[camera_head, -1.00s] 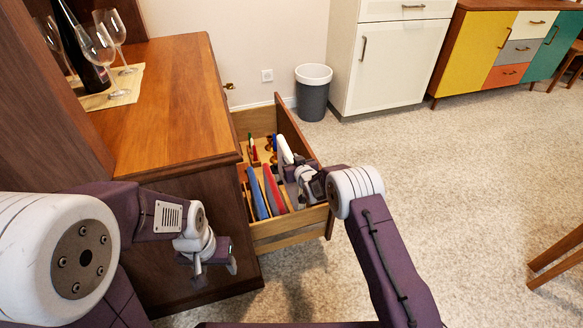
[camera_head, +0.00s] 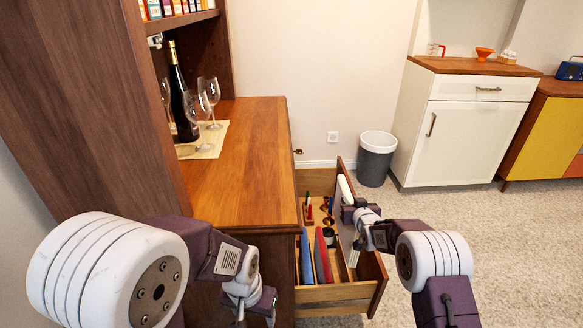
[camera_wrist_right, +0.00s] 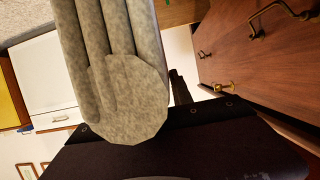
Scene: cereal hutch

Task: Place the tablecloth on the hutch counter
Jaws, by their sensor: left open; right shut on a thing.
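The pale tablecloth (camera_head: 345,187) is a long folded bundle at the right side of the open hutch drawer (camera_head: 335,292). My right gripper (camera_head: 349,214) is at that bundle and shut on it. In the right wrist view the tablecloth (camera_wrist_right: 125,90) appears grey-beige and speckled, with long rounded folds, filling the upper middle; my fingertips are mostly hidden there. The wooden hutch counter (camera_head: 250,165) lies left of and above the drawer, with bare wood along its front. My left gripper (camera_head: 254,308) is open and empty, low in front of the hutch's near side.
A bottle (camera_head: 181,100) and wine glasses (camera_head: 210,95) stand on a beige mat (camera_head: 208,150) at the counter's back. Blue (camera_head: 306,258) and red (camera_head: 323,255) items stand in the drawer. A bin (camera_head: 376,160) and white cabinet (camera_head: 465,135) are beyond.

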